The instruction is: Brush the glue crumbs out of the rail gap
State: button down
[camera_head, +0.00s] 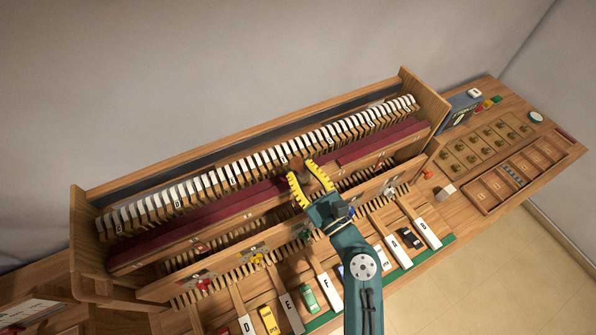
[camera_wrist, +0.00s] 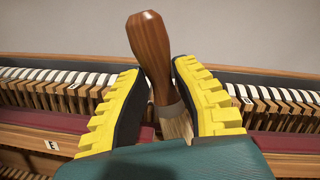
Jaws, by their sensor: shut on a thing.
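My gripper (camera_head: 312,183) has yellow ridged fingers and is shut on a brush with a brown wooden handle (camera_wrist: 151,48). In the wrist view the handle points up and leans left, with a metal band and pale bristles (camera_wrist: 178,124) at its lower end. In the head view only a bit of brown shows between the fingers. The gripper is over the maroon rail (camera_head: 207,225), near the middle of the opened piano action. The bristle tips are hidden behind my gripper body, so contact with the rail cannot be told. I cannot make out glue crumbs.
A row of white-topped hammers (camera_head: 232,178) runs behind the maroon rail. Lettered keys (camera_head: 327,289) lie on a green strip in front, with small coloured pieces among them. Wooden side panels (camera_head: 424,95) close both ends. A compartment tray (camera_head: 522,172) lies at the right.

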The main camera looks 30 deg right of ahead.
jog(key=d+b, duration=0.2)
jog(key=d, duration=0.6)
jog(key=shift+s, duration=0.45)
notch_tip(320, 180, up, 6)
jog(key=p, duration=0.5)
jog(key=shift+p, duration=0.4)
notch_tip(320, 180, up, 3)
jog(key=p, duration=0.3)
